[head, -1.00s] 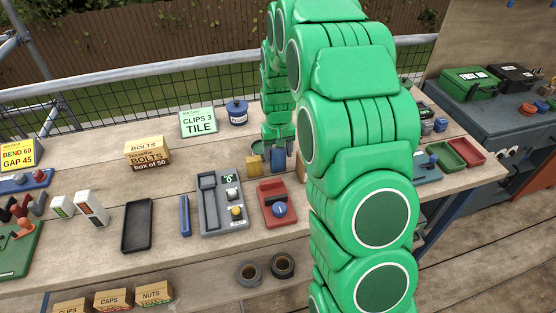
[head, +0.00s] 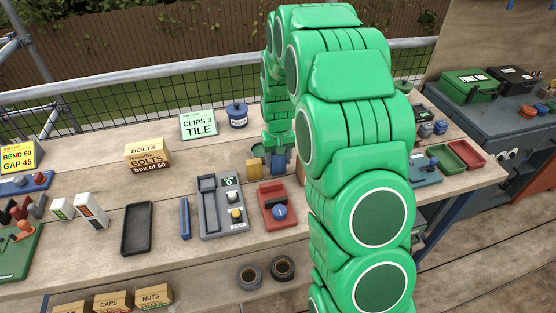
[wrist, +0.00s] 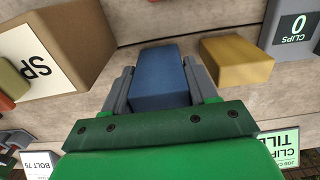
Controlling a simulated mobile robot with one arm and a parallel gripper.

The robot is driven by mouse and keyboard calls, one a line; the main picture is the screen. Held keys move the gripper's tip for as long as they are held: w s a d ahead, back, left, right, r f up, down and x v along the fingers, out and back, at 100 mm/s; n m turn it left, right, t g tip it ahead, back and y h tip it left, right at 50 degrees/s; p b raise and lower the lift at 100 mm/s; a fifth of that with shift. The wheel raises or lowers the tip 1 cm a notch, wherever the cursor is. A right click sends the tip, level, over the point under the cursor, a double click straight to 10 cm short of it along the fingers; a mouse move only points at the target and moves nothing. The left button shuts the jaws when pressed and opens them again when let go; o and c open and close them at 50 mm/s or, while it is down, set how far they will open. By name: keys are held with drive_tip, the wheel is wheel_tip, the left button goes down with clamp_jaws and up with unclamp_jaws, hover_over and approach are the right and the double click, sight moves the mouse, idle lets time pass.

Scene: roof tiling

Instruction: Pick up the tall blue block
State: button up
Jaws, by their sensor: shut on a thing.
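The tall blue block (wrist: 160,76) stands between the two fingers of my gripper (wrist: 160,88) in the wrist view, with a finger against each side. In the head view the blue block (head: 278,160) shows low under the gripper (head: 277,152), partly covered by the fingers. It is at bench level; I cannot tell whether it touches the bench top. My gripper is shut on the block. The arm hides part of the bench to its right.
A yellow block (wrist: 237,60) stands close beside the blue one. A brown box (wrist: 60,50) is on the block's other side. A red device (head: 277,205) and a grey counter device (head: 222,205) lie in front. A blue pot (head: 237,115) stands behind left.

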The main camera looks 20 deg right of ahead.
drive_tip(key=shift+r, duration=0.45)
wheel_tip(320, 180, up, 2)
drive_tip(key=shift+s+r, duration=0.1)
drive_tip(key=shift+r, duration=0.05)
drive_tip(key=s+r, duration=0.9)
drive_tip(key=s, duration=0.4)
drive_tip(key=shift+s+a+r, duration=0.25)
drive_tip(key=shift+s+a, duration=0.15)
